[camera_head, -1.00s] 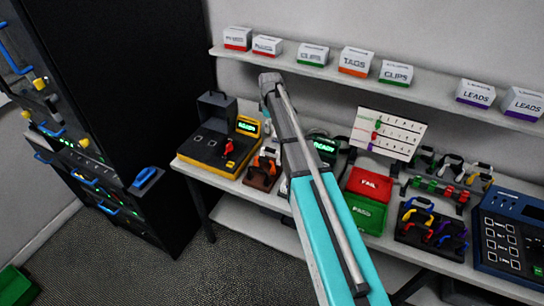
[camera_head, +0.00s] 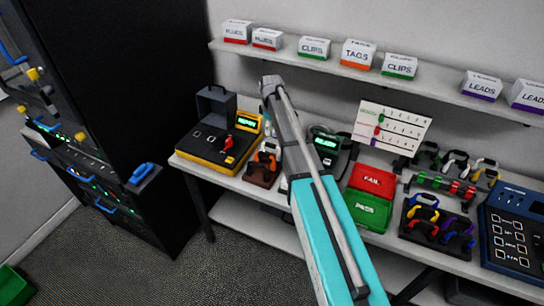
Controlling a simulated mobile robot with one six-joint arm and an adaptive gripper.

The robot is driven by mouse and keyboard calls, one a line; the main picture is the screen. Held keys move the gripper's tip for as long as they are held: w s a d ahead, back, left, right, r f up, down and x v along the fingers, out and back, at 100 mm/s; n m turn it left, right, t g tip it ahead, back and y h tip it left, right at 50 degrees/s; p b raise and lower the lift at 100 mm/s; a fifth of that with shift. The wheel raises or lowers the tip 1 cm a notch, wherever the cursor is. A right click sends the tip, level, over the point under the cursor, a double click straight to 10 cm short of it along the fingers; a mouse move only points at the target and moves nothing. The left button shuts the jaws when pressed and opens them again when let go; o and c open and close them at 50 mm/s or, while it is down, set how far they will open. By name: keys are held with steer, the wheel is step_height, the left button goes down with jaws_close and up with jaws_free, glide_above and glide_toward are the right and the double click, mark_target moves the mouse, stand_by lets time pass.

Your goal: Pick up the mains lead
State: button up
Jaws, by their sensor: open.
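I cannot tell for certain which item is the mains lead. Looped leads or clips in black, white and yellow (camera_head: 456,163) stand at the back right of the bench. Yellow, red, blue and purple loops (camera_head: 422,214) sit on a dark holder in front of them. An orange and white looped item (camera_head: 265,160) stands on a brown block left of my arm. My teal and grey arm crosses the middle of the view above the bench. My gripper does not show; the far end of the arm hides it or it is out of frame.
The bench (camera_head: 235,184) carries a yellow and black tester (camera_head: 220,148), a red FAIL tray (camera_head: 372,180), a green PASS tray (camera_head: 368,211), a marked board (camera_head: 392,127) and a blue keypad unit (camera_head: 512,235). A shelf (camera_head: 330,70) with labelled boxes runs above. A black rack (camera_head: 130,80) stands left.

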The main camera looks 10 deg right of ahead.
mark_target(272, 144)
steer(key=shift+f+b, duration=2)
steer(key=shift+f, duration=0.3)
steer(key=shift+d+f+b, duration=0.15)
steer(key=shift+f+b, duration=2.45)
jaws_close()
